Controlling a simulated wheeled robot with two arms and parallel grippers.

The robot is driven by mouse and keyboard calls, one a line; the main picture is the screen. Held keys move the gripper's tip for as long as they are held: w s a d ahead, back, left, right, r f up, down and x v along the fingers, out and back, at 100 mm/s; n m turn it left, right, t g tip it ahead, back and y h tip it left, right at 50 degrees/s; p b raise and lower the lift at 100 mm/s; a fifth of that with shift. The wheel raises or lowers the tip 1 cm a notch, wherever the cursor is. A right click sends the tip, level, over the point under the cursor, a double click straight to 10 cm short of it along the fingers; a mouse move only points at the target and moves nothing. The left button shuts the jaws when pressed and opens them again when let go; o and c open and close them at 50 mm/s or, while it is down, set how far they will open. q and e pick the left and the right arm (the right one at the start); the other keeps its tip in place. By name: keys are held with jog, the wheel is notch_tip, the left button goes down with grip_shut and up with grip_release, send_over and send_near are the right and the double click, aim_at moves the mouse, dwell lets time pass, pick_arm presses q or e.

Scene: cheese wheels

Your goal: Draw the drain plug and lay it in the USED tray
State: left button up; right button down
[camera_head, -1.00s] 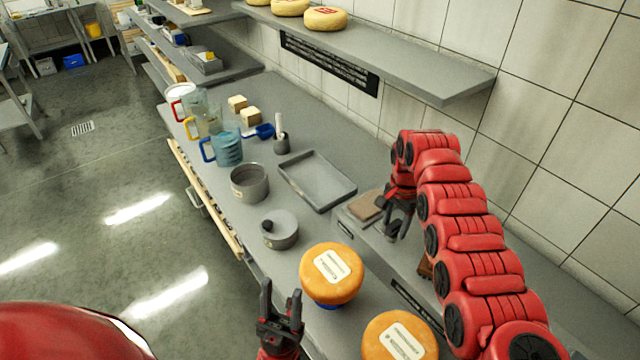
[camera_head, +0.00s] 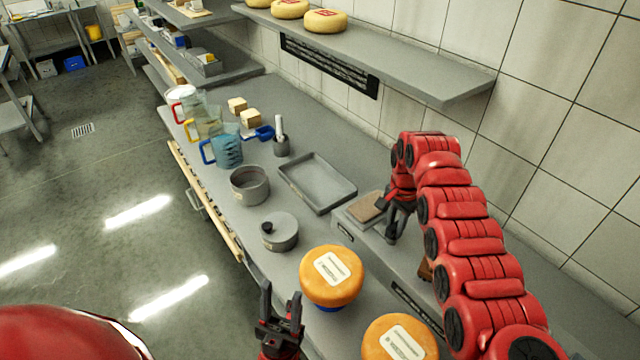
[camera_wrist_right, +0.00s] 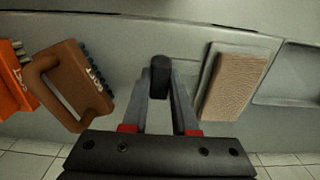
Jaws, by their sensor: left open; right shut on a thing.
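My right gripper (camera_head: 393,232) is shut on a small dark plug, with its fingertips low over the back of the bench. In the right wrist view the dark plug (camera_wrist_right: 160,72) sits between the fingertips (camera_wrist_right: 160,85); whether it is seated in something or free is not clear. A shallow grey tray (camera_head: 345,196) lies on the bench to the left of the right gripper and looks empty; no USED lettering is legible on it. Its edge seems to show at the right of the wrist view (camera_wrist_right: 285,98). My left gripper (camera_head: 281,303) is open and empty near the bench's front edge.
A brown pad (camera_head: 366,207) lies on a grey block between tray and right gripper. A brown handled tool (camera_wrist_right: 75,85) lies left in the wrist view.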

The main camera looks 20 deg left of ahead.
aim_at(395, 226)
jog(key=shift+r, duration=0.15)
jog(key=shift+r+p, duration=0.35)
jog(key=shift+r, duration=1.85)
jog(key=shift+r, duration=0.1)
jog(key=shift+r+b, duration=0.4)
jog(key=shift+r, duration=1)
jog(key=shift+f, duration=0.1)
